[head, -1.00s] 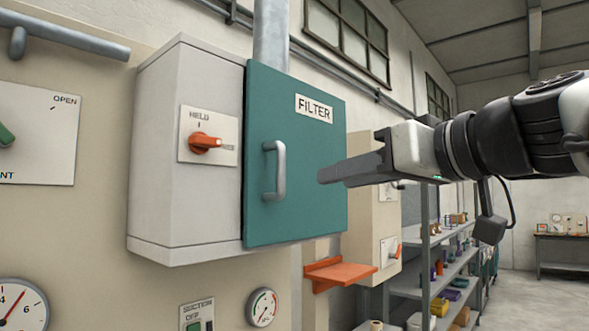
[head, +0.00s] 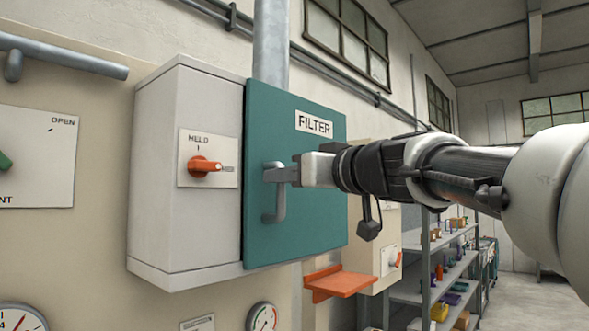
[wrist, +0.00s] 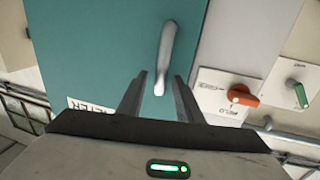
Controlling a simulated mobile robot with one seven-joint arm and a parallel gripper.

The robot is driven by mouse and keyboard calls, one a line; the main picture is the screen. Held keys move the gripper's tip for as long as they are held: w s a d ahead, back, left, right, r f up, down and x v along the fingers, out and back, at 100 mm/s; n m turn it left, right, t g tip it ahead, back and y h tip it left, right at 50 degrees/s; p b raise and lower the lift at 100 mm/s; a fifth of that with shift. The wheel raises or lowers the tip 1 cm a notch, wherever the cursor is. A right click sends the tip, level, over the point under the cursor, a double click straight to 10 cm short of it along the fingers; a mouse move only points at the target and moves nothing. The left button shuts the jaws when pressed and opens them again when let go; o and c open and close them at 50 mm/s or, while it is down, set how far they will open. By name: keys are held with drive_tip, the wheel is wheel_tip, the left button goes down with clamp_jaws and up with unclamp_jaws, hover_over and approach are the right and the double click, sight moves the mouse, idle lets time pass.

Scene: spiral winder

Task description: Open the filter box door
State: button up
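The filter box (head: 186,100) is a white-grey wall cabinet with a teal door (head: 305,190) labelled FILTER. The door looks closed, flush with the box front. A grey vertical bar handle (head: 279,208) is on the door's left side; it also shows in the wrist view (wrist: 168,45). My gripper (head: 277,174) is at the handle's upper part. In the wrist view my gripper (wrist: 159,88) is open, with the handle's end between its two fingers and small gaps showing. An orange knob (head: 204,166) on the box side points right, by a plate marked HELD.
An orange shelf (head: 340,282) juts out below the door at right. Shelving (head: 440,270) with several small items stands further back. A grey pipe (head: 270,45) rises behind the box. Floor at the far right is free.

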drive_tip(key=shift+x, duration=1)
clamp_jaws()
drive_tip(key=shift+s, duration=0.1)
